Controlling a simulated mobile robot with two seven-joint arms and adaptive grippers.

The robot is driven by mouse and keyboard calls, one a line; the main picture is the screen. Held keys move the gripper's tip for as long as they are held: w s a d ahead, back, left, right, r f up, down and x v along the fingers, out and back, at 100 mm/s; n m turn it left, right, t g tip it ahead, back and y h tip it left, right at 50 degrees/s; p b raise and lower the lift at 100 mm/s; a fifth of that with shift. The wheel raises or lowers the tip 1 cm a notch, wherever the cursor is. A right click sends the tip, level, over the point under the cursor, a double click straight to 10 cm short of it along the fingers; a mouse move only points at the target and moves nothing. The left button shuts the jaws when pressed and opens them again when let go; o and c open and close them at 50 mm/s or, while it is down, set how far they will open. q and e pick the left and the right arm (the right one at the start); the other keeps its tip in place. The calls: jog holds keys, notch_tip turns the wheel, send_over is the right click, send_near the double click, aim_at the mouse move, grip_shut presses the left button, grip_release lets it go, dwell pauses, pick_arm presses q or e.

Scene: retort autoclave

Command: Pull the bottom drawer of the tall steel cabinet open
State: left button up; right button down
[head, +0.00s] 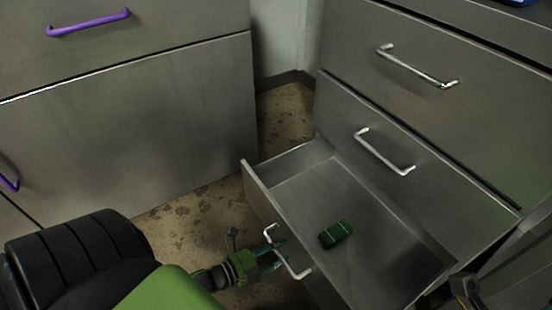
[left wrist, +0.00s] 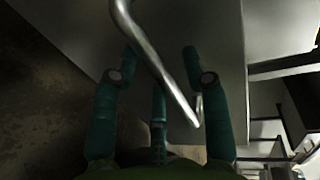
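The tall steel cabinet (head: 430,125) stands at the right in the head view. Its bottom drawer (head: 292,163) is pulled well out, and its inside is visible. A green ribbed block lies on the drawer floor (head: 340,233). My left gripper (head: 277,254) is at the silver handle (head: 299,273) on the drawer front. In the left wrist view, the teal fingers (left wrist: 158,85) stand apart, with the handle bar (left wrist: 150,50) passing between them. I see no firm closing on the bar. My right gripper is not recognisable in either view.
Another steel cabinet (head: 130,120) with purple handles (head: 90,23) stands at the left. Stained brown floor (head: 190,215) shows between the cabinets. Closed drawers with silver handles (head: 385,152) are above the open one. A dark part sticks in at the lower right.

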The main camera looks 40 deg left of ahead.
pick_arm(q)
jog(key=v, duration=1.2)
jog(key=shift+s, duration=0.1)
